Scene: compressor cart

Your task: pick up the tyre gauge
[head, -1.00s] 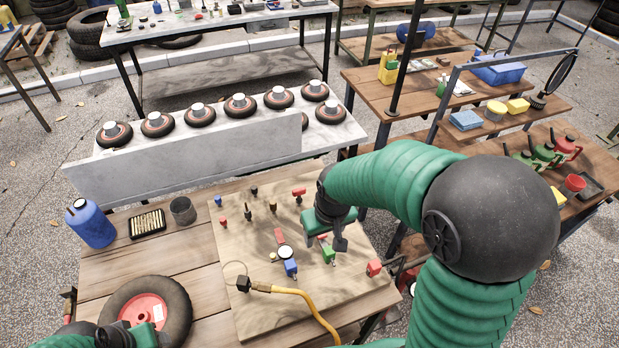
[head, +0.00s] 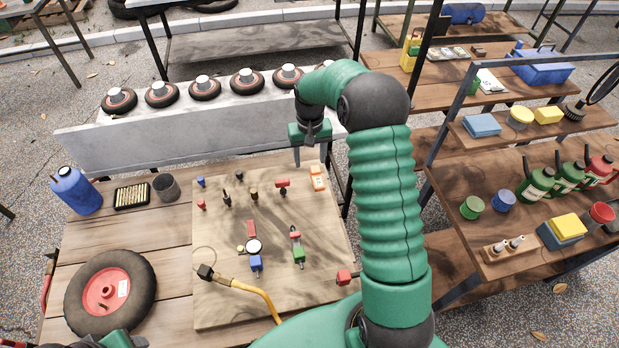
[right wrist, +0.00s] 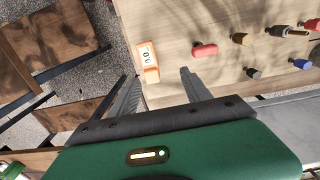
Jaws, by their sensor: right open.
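The tyre gauge, which I take to be the orange and white device with a digital display (head: 317,178), lies flat near the right back edge of the wooden board (head: 215,300). In the right wrist view the gauge (right wrist: 147,56) lies just beyond the fingertips, nearer the left finger. My right gripper (head: 298,158) points down near the board's back edge, just left of and behind the gauge in the head view. Its two fingers are spread and empty in the right wrist view (right wrist: 158,76). A part of my left arm shows at the bottom left; its fingers cannot be made out.
Several small fittings stand on the board, including a red-handled one (head: 282,185) left of the gauge. A wheel (head: 108,292) lies left. A pale panel (head: 200,140) stands behind the board.

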